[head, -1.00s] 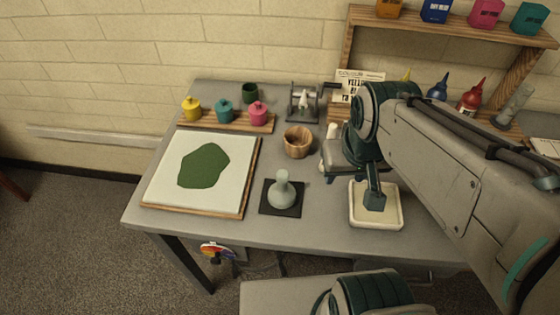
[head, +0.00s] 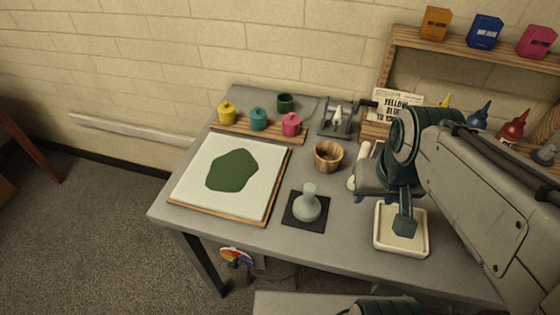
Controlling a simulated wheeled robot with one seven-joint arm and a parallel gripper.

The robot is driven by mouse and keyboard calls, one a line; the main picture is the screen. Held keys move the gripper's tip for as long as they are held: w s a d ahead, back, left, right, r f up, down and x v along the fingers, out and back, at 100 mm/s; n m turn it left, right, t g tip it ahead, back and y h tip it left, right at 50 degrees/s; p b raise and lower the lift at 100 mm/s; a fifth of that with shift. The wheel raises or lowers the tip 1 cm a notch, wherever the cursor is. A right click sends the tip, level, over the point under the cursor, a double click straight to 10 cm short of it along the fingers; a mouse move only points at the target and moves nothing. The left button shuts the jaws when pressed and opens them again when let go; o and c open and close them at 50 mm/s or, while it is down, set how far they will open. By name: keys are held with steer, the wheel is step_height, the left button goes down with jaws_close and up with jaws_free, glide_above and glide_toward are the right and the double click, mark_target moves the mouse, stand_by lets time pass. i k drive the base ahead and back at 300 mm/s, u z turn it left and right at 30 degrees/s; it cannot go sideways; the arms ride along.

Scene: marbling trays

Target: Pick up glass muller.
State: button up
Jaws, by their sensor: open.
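The glass muller (head: 308,204), pale grey-green with a round base and a narrow knobbed neck, stands upright on a black square mat (head: 292,218) near the table's front edge. My gripper (head: 383,208) is to the right of the muller, apart from it, and points downward beside and over a cream tray (head: 378,240). It is open, with nothing seen held in it. My wrist and forearm partly hide the fingers. The muller is in full view.
A board with a green patch (head: 198,205) lies left of the muller. A wooden bowl (head: 328,157) stands behind it. Farther back are lidded pots (head: 258,118), a dark green cup (head: 286,103) and a metal-framed device (head: 338,118). A white cylindrical object (head: 357,168) lies near my gripper.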

mark_target(306, 208)
steer(key=k, duration=0.5)
steer(key=u, duration=2.15)
steer(key=i, duration=1.2)
steer(key=z, duration=3.15)
